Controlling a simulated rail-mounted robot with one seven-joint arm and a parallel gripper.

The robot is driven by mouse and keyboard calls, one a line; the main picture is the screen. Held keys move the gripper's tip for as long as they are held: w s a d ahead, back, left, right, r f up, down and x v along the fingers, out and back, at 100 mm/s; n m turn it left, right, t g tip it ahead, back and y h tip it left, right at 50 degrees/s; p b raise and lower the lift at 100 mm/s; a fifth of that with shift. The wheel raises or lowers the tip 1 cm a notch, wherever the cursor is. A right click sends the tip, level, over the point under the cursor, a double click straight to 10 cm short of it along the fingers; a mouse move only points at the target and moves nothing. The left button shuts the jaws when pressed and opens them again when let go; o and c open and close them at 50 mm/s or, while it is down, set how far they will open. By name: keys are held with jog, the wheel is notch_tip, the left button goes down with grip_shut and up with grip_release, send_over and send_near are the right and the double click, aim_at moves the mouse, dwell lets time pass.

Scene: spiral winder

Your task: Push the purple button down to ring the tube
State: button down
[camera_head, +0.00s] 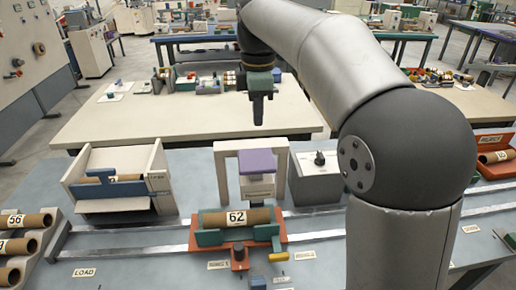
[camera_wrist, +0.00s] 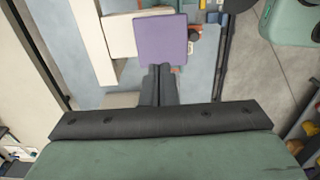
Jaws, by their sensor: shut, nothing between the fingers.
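In the wrist view the purple button (camera_wrist: 161,40) lies just beyond my fingertips. The cardboard tube (camera_head: 255,215) labelled 62 lies in the green and red cradle (camera_head: 208,238) in front of the press. My gripper (camera_head: 258,122) points down, shut and empty, above the button and apart from it in the head view. The wrist view shows its dark fingers (camera_wrist: 160,68) together at the button's near edge; the height gap is hard to tell there.
A grey box with a knob (camera_head: 316,182) stands right of the press. A cream chute (camera_head: 115,180) stands left. More tubes (camera_head: 27,220) sit in a rack at far left. Metal rails (camera_head: 135,245) run along the bench. A cream table (camera_head: 170,115) lies behind.

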aim_at(259, 159)
notch_tip(259, 159, down, 10)
jog(key=shift+r, duration=0.15)
dwell(0.3)
notch_tip(259, 159, down, 4)
jog(key=shift+f+b, duration=0.1)
jog(key=shift+b, duration=1)
jog(key=shift+s+f, duration=0.2)
jog(key=shift+f, duration=0.15)
notch_tip(259, 159, up, 16)
jog(key=p, duration=0.3)
jog(key=shift+w+f, duration=0.15)
